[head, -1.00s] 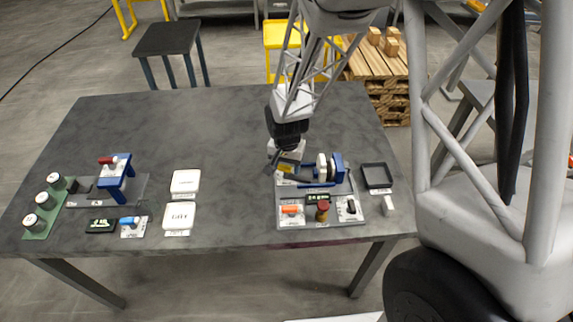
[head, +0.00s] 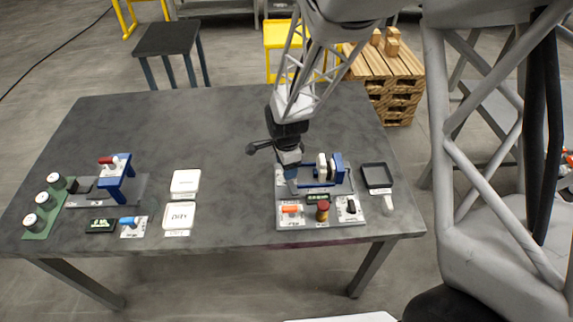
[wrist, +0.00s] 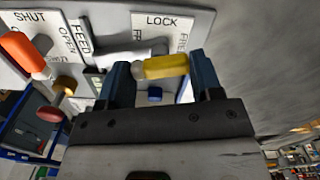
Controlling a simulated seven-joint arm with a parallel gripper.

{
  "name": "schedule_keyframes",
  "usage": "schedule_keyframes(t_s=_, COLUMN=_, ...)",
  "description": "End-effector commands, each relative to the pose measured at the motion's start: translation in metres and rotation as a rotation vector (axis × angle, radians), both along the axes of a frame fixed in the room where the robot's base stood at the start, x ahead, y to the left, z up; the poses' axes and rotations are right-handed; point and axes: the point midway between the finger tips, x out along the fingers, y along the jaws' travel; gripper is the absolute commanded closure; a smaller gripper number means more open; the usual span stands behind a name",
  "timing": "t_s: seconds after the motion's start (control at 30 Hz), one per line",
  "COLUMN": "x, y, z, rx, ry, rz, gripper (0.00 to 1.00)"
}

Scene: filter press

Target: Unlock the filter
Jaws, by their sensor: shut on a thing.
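The filter press (head: 338,165) is a blue frame with pale plates at the right of the table. Its lock lever has a yellow handle (wrist: 166,66), below a white plate marked LOCK (wrist: 163,22) in the wrist view. "FREE" is partly readable at that plate's right. My gripper (wrist: 158,74) is shut on the yellow handle, with a dark blue finger on each side. In the head view my gripper (head: 291,184) reaches down at the press's left end and hides the handle. Which label the lever points to I cannot tell.
An orange FEED handle (wrist: 22,55) with SHUT and OPEN marks is close by in the wrist view. A dark red knob (head: 322,207) and a black switch (head: 351,206) sit in front of the press. A black tray (head: 377,174) is at its right. The table's middle is clear.

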Motion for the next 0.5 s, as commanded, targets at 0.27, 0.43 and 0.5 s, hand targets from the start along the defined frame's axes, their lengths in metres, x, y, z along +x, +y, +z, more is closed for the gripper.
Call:
schedule_keyframes(t_s=0.27, x=0.0001, y=0.0000, z=0.0007, rx=0.000, ry=-0.001, rz=-0.194, gripper=0.83)
schedule_keyframes(t_s=0.43, x=0.0001, y=0.0000, z=0.0005, rx=0.000, ry=-0.001, rz=-0.261, gripper=0.83)
schedule_keyframes(t_s=0.5, x=0.0000, y=0.0000, z=0.0004, rx=0.000, ry=0.000, rz=-0.276, gripper=0.83)
